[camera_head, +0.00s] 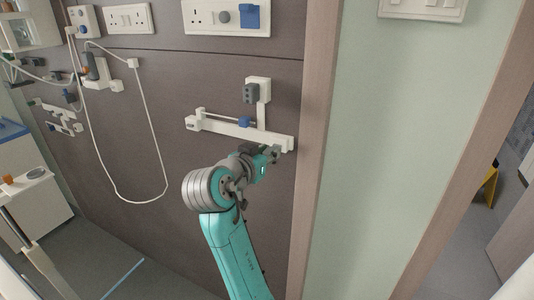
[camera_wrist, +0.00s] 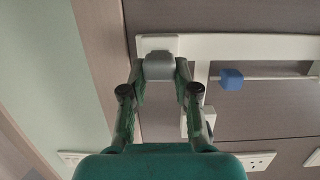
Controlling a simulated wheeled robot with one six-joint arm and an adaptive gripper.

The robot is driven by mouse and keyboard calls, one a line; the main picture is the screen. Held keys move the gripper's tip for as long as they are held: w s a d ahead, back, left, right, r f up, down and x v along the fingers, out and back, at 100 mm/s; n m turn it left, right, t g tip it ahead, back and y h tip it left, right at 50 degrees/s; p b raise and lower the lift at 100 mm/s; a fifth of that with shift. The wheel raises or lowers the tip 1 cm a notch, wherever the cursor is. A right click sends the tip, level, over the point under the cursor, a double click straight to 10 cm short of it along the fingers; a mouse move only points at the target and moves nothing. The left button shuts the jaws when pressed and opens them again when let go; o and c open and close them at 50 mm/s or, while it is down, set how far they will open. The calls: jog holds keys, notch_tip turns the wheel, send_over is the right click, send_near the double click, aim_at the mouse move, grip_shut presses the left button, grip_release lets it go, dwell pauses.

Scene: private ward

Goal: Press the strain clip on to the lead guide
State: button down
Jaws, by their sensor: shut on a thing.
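The lead guide is a white rail (camera_head: 225,127) on the brown wall panel, with an upright, a thin rod and a blue block (camera_head: 245,122). In the wrist view the white rail (camera_wrist: 265,47) runs across the top, with the blue block (camera_wrist: 231,78) on the rod. My gripper (camera_head: 273,154) is at the rail's right end in the head view. In the wrist view my gripper (camera_wrist: 160,72) is shut on a small grey block, seemingly the strain clip (camera_wrist: 158,67). The clip overlaps the rail's white end piece (camera_wrist: 157,43); whether it is seated I cannot tell.
A grey plug-like piece (camera_head: 251,92) sits on the upright's top. A socket panel (camera_head: 226,17) is above. A white cable (camera_head: 156,160) hangs in a loop to the left. A wooden door post (camera_head: 313,150) stands close to the right of my gripper.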

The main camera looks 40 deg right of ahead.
jog(key=shift+r+x, duration=0.25)
jog(key=shift+x, duration=0.95)
dwell(0.6)
jog(key=c, duration=0.8)
grip_release()
jog(key=v, duration=1.5)
jog(key=shift+s+a+f, duration=0.2)
jog(key=shift+a+f, duration=0.15)
jog(key=shift+a, duration=0.05)
